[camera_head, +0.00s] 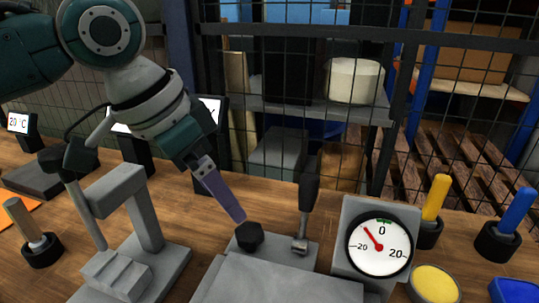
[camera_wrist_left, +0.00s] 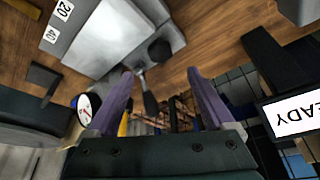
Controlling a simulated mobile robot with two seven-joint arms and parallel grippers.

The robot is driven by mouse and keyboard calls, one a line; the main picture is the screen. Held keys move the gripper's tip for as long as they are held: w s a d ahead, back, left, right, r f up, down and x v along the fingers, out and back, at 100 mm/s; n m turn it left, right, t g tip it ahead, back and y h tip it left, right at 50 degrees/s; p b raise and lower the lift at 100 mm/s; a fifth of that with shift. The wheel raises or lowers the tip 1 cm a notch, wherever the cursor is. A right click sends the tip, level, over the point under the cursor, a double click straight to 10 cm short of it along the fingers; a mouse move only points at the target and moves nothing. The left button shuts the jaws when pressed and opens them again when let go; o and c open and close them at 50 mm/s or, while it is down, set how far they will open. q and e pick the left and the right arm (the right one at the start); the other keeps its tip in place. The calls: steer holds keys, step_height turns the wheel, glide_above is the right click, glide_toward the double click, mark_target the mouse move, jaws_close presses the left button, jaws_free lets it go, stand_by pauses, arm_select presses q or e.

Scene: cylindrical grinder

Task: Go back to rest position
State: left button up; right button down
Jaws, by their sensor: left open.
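My left gripper (camera_head: 240,220) reaches down from the upper left in the head view, its purple fingers seen edge-on. The left wrist view shows the two fingers of this gripper (camera_wrist_left: 160,74) spread apart with nothing held between them. The fingertips are close above a black knob (camera_head: 249,236) on a grey machine block (camera_head: 275,285); I cannot tell whether they touch it. The knob also shows beyond the fingers in the left wrist view (camera_wrist_left: 160,50). My right gripper is in neither view.
A black-handled lever (camera_head: 308,195) stands right of the knob, beside a round dial gauge (camera_head: 379,245). A grey press-like fixture (camera_head: 140,210) stands at left. Yellow (camera_head: 437,197) and blue (camera_head: 517,212) handled tools stand at right. A wire mesh fence (camera_head: 455,90) closes the back.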

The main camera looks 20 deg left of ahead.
arm_select(q)
steer(key=s+d+r+h+p, duration=0.1)
steer(key=s+d+p, duration=0.5)
steer(key=s, duration=0.4)
steer(key=s+a+r+n+y+p, duration=0.2)
steer(key=s+a+n+p, duration=0.15)
steer(key=s, duration=0.25)
steer(key=s+a+r+n+y+p, duration=0.1)
steer(key=s+a+r+n+p, duration=0.1)
steer(key=s+a+r, duration=0.3)
step_height(320, 180, up, 36)
steer(key=s+p, duration=0.2)
steer(key=p, duration=3.5)
steer(key=shift+f+p, duration=0.2)
steer(key=shift+p, duration=0.1)
